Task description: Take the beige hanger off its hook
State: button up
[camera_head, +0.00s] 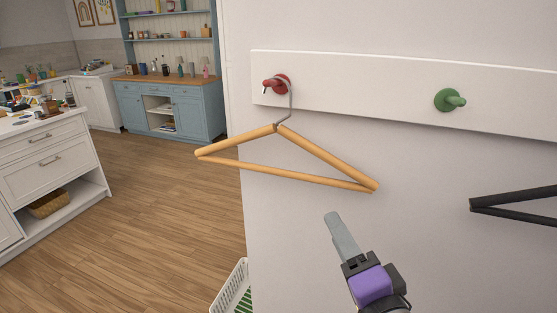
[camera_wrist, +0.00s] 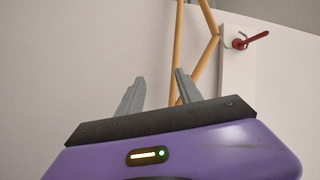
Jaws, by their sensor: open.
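The beige hanger (camera_head: 325,155) hangs by its grey wire hook from the red peg (camera_head: 281,83) on the white rail. Its wooden triangle hangs in front of the white wall panel. My gripper (camera_head: 331,217) is below the hanger's lower bar, apart from it in the head view. In the wrist view my gripper (camera_wrist: 157,82) shows two grey fingers spread apart with nothing between them. The hanger (camera_wrist: 204,45) shows there beyond and above the right finger, and the red peg (camera_wrist: 245,41) stands to its right.
A green peg (camera_head: 450,100) sits on the white rail (camera_head: 365,95) to the right. Part of a black hanger (camera_head: 510,201) shows at the right edge. A white basket (camera_head: 231,288) stands low by the panel's left edge. Open wood floor lies left.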

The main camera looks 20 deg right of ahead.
aim_at(311, 149)
jog(key=w+r+m, duration=0.2)
jog(key=r+m, duration=0.1)
jog(key=w+a+r+m+h+b, duration=0.1)
jog(key=w+r+m, duration=0.1)
jog(key=r+m, duration=0.2)
jog(key=w+a+r+m+b, duration=0.1)
jog(key=w+r+m, duration=0.1)
jog(key=r+m, duration=0.2)
jog(key=shift+w+g+h, duration=0.15)
jog(key=shift+g+h, duration=0.15)
jog(key=shift+h, duration=0.1)
jog(key=shift+w+d+f+p, duration=0.15)
jog(key=shift+w+p, duration=0.2)
jog(key=shift+w, duration=0.5)
jog(key=shift+w+d+r+p, duration=0.1)
jog(key=shift+w+p, duration=0.2)
jog(key=shift+w, duration=0.6)
jog(key=shift+w+d+f+p, duration=0.15)
jog(key=shift+w+p, duration=0.2)
jog(key=shift+w, duration=0.5)
grip_shut()
